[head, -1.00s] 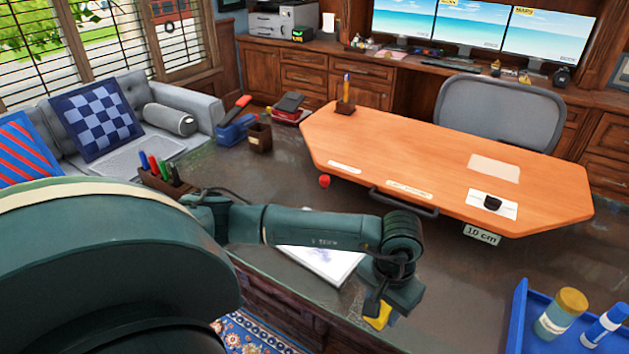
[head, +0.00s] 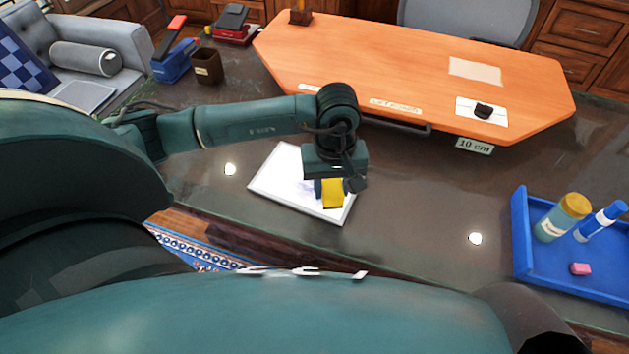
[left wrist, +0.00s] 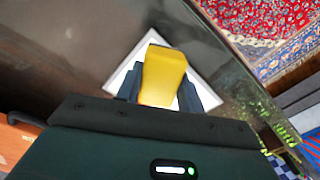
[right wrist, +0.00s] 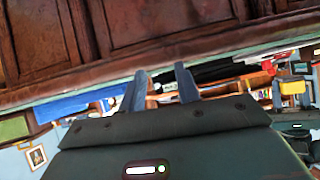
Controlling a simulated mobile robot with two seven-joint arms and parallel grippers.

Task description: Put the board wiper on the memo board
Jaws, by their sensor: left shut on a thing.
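The board wiper (head: 333,196) is a yellow block held in my left gripper (head: 332,186). The memo board (head: 276,176) is a white panel with faint marks, lying flat on the dark desk. The wiper is over the board's right part in the head view. In the left wrist view the wiper (left wrist: 163,75) sits between the two fingers, with the board (left wrist: 128,70) behind it. I cannot tell whether the wiper touches the board. My right gripper (right wrist: 161,88) shows in its wrist view with fingers apart and nothing between them.
A blue tray (head: 519,248) at right holds a jar (head: 562,218), a blue-and-white tube (head: 601,221) and a pink eraser (head: 581,269). An orange board (head: 400,65) lies behind my left arm. The desk between memo board and tray is largely clear.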

